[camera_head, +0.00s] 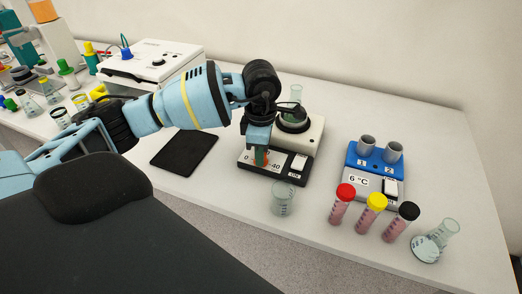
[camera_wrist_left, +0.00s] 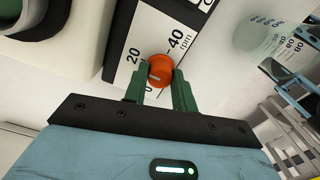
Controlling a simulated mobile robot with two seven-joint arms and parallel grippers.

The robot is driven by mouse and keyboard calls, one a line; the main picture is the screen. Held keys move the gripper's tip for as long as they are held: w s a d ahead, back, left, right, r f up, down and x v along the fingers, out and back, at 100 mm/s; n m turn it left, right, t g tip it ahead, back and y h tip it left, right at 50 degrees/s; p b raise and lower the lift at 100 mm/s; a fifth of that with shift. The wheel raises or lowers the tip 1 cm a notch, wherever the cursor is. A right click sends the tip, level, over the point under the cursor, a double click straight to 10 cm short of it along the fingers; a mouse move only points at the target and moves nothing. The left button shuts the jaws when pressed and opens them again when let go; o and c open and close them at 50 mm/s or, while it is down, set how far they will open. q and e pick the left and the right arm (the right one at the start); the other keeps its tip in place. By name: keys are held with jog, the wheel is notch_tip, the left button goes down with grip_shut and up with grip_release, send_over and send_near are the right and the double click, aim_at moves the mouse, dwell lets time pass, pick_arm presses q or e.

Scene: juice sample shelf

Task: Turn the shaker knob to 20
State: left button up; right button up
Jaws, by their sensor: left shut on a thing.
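The shaker (camera_head: 308,133) is a white and black device at the middle of the bench, with a glass beaker (camera_head: 296,93) on top. Its orange knob (camera_wrist_left: 161,68) shows in the left wrist view on a white scale (camera_wrist_left: 150,32) marked 0, 20 and 40 rpm. A pale mark on the knob faces the lower left, near the 0 side; its exact reading is hard to tell. My left gripper (camera_head: 259,157) comes down over the shaker's front panel. Its green fingers (camera_wrist_left: 160,82) are shut on the knob, one on each side. My right gripper is not in view.
A glass beaker (camera_head: 283,198) stands just in front of the shaker. A black pad (camera_head: 185,152) lies to its left. To the right are a blue-topped block (camera_head: 374,160), tubes with red (camera_head: 345,191), yellow and black caps, and a tilted flask (camera_head: 434,243).

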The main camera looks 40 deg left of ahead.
pick_arm(q)
jog(key=o, duration=1)
jog(key=shift+r, duration=3.95)
jog(key=shift+f, duration=0.1)
